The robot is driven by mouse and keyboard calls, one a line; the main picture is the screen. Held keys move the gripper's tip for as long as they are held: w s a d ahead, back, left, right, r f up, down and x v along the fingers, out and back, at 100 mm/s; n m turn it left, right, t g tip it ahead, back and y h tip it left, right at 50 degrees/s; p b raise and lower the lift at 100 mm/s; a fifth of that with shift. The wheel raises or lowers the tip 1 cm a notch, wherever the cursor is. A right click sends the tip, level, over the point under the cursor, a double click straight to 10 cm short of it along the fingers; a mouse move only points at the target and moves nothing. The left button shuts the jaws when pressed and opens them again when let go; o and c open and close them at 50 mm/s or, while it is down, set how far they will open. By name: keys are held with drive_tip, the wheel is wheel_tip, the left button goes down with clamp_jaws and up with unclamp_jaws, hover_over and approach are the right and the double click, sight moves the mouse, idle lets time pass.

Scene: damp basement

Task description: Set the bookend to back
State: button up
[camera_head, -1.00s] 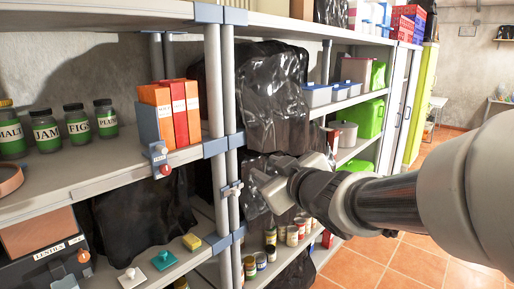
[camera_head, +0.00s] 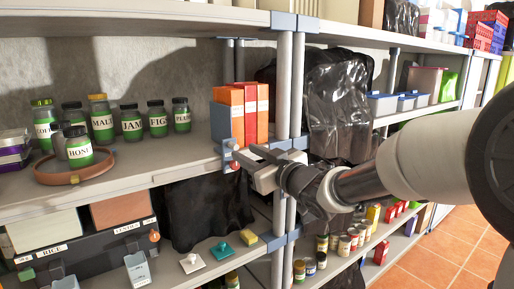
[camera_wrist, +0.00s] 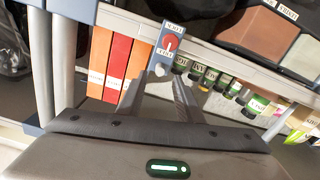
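The bookend (camera_head: 220,127) is a blue-grey upright plate against the left side of the orange and red binders on the middle shelf. In the wrist view a blue plate with white labels and a red dial (camera_wrist: 169,44) sits at the shelf edge beside the binders.
Binders (camera_head: 250,112) stand right of the bookend, close to a grey shelf post (camera_head: 284,90). Several labelled jars (camera_head: 157,120) stand to the left, with a brown ring tray (camera_head: 75,172). Cans (camera_head: 333,243) and a yellow block (camera_head: 249,238) are on the lower shelf.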

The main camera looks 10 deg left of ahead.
sight(238, 149)
drive_tip(key=x, duration=0.5)
drive_tip(key=shift+w+a, duration=0.2)
clamp_jaws()
